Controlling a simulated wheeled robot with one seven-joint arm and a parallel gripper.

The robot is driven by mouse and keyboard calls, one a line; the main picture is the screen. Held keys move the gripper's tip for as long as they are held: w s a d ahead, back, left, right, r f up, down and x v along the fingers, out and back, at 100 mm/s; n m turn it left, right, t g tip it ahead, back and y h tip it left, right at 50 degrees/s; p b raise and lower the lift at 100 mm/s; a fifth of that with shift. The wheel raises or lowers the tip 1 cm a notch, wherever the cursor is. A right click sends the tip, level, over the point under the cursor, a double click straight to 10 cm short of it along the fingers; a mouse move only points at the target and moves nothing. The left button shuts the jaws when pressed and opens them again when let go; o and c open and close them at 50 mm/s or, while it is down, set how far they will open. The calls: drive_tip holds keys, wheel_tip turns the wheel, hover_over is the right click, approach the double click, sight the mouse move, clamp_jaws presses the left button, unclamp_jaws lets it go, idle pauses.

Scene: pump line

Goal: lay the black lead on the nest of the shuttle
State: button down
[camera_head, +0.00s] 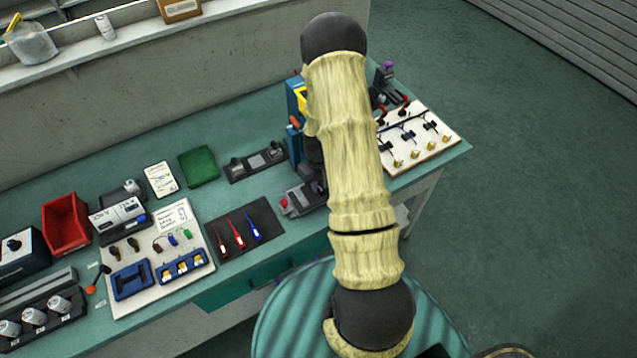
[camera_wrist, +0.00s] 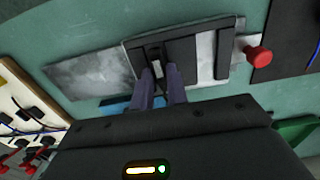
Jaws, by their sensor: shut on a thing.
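The shuttle (camera_wrist: 205,58) is a dark plate with raised bars on a grey metal rail, with a red knob (camera_wrist: 258,55) at its right in the wrist view. In the head view the shuttle (camera_head: 303,197) shows beside my arm, partly hidden by it. My gripper (camera_wrist: 160,82) is over the shuttle's left part, its two fingers shut on a small black piece with a pale face, which looks like the black lead (camera_wrist: 156,68). Most of the lead is hidden by the fingers. I cannot tell whether it touches the nest. In the head view my arm hides the gripper.
A pale board (camera_head: 425,143) with several dark leads and yellow pieces lies right of my arm. A green tray (camera_head: 198,166) and a dark fixture (camera_head: 257,162) stand behind. Bare bench shows between them.

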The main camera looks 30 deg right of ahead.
drive_tip(key=shift+s+f, duration=0.15)
drive_tip(key=shift+f, duration=0.05)
